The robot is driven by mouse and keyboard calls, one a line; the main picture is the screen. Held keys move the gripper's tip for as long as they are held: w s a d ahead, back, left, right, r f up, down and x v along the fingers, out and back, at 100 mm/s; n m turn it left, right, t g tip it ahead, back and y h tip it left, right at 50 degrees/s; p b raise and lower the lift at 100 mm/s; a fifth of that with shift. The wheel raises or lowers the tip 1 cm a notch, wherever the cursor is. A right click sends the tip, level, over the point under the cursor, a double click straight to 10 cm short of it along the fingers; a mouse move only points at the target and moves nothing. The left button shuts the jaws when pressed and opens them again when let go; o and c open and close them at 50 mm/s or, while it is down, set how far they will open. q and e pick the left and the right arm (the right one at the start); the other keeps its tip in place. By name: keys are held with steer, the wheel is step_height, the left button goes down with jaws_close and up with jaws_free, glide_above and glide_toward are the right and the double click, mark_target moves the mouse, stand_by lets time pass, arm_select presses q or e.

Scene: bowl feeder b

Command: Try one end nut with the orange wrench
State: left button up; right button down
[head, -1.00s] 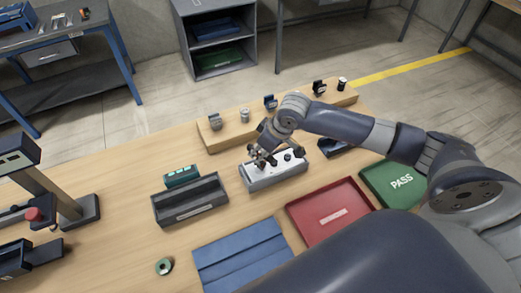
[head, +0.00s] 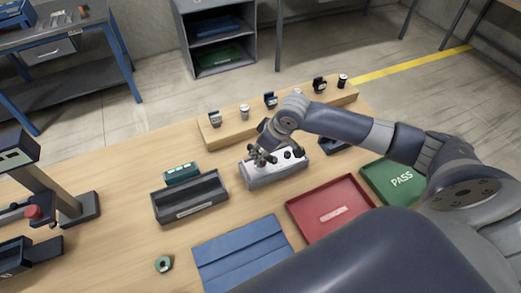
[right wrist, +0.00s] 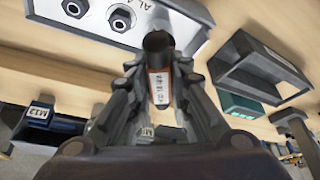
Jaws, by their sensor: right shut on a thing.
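The light-topped nut block (head: 277,176) sits mid-table, and dark nuts show on its top. In the right wrist view the block (right wrist: 85,33) is at the upper left, with two hex nuts (right wrist: 121,20) in clear sight. My right gripper (head: 262,157) is over the block's left end. It is shut on the orange wrench (right wrist: 160,88), which shows an orange edge, a white label and a dark round head. The head overlaps the block's end in that view and hides what lies beneath it; I cannot tell whether it sits on a nut. My left gripper is not in view.
A wooden rack (head: 235,133) with several small items stands behind the block. A dark grey tray (head: 190,212) is to the left, beside a green device (head: 181,174). A red tray (head: 350,222), a green PASS tray (head: 375,184) and a blue mat (head: 243,252) lie nearer.

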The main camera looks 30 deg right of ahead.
steer(key=shift+r+m+p, duration=0.15)
steer(key=shift+m+p, duration=0.45)
steer(key=shift+p, duration=0.3)
steer(key=shift+m+h, duration=0.4)
steer(key=shift+m, duration=0.1)
steer(key=shift+a, duration=0.1)
steer(key=shift+n, duration=0.5)
steer(key=shift+y, duration=0.3)
steer(key=shift+n, duration=0.7)
